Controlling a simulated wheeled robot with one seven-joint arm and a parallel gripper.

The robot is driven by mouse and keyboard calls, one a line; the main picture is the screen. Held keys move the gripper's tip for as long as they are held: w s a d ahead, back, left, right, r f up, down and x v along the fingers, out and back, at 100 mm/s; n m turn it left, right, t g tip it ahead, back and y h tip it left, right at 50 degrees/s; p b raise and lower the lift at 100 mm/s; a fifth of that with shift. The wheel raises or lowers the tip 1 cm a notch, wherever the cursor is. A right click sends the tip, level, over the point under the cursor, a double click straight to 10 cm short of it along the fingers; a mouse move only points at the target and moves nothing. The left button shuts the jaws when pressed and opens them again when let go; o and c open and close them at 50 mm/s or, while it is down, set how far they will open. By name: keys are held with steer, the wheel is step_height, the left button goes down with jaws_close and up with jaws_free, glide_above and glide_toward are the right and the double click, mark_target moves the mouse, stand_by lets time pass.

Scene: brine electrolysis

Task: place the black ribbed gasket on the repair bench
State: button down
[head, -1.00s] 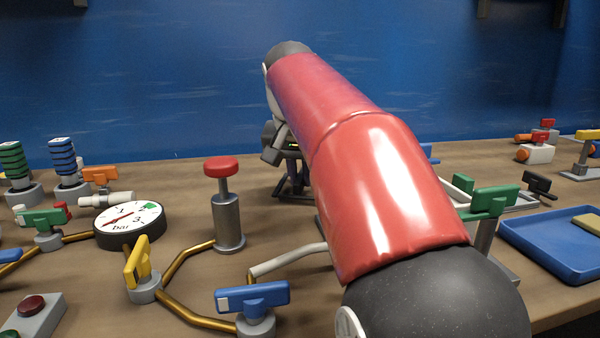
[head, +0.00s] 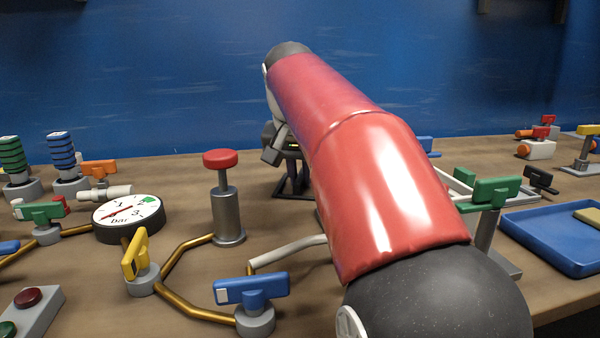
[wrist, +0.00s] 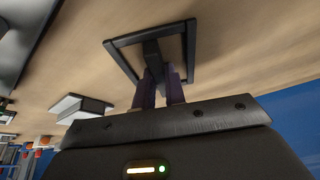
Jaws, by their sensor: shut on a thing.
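My gripper (wrist: 159,92) is shut on the upright middle part of a black square frame (wrist: 122,40), which I take to be the black ribbed gasket. Its ribs cannot be made out. The frame is against or just above the brown wooden top, and I cannot tell if it touches. In the head view the dark frame (head: 292,190) shows below my gripper (head: 284,158), partly hidden by my red-sleeved arm. No part is clearly marked as the repair bench.
A red-topped plunger (head: 221,160), a pressure gauge (head: 128,218), and yellow (head: 135,255) and blue (head: 250,290) valves on brass pipes stand left of my arm. A green valve (head: 490,195) and blue tray (head: 555,236) are at right. A blue wall (head: 170,80) closes the back.

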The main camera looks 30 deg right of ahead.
steer(key=c, duration=1.4)
jaws_free()
steer(key=shift+p+v, duration=0.95)
steer(key=shift+v, duration=2.95)
